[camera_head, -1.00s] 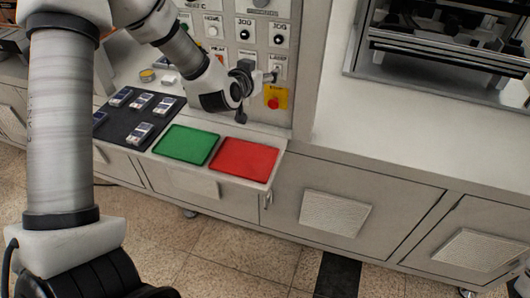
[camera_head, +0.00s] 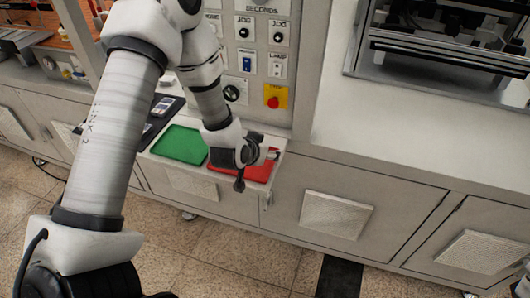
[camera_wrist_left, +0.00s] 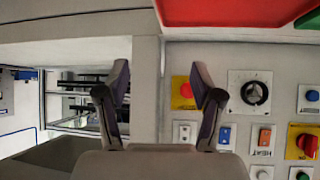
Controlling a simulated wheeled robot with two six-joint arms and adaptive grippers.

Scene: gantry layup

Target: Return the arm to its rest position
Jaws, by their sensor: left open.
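My left arm comes in from the left in the head view. Its gripper (camera_head: 258,170) is over the red tray (camera_head: 262,176) and hides part of it. In the left wrist view the two fingers of my left gripper (camera_wrist_left: 160,85) stand apart with nothing between them. The red tray also shows at the top of that view (camera_wrist_left: 235,12). My right gripper is in neither view.
A green tray (camera_head: 180,144) lies left of the red one. A control panel behind has a red stop button on a yellow plate (camera_head: 277,96) and a black knob (camera_head: 234,92). A dark mat with small devices is partly hidden by my arm. Cabinet fronts (camera_head: 365,200) lie right.

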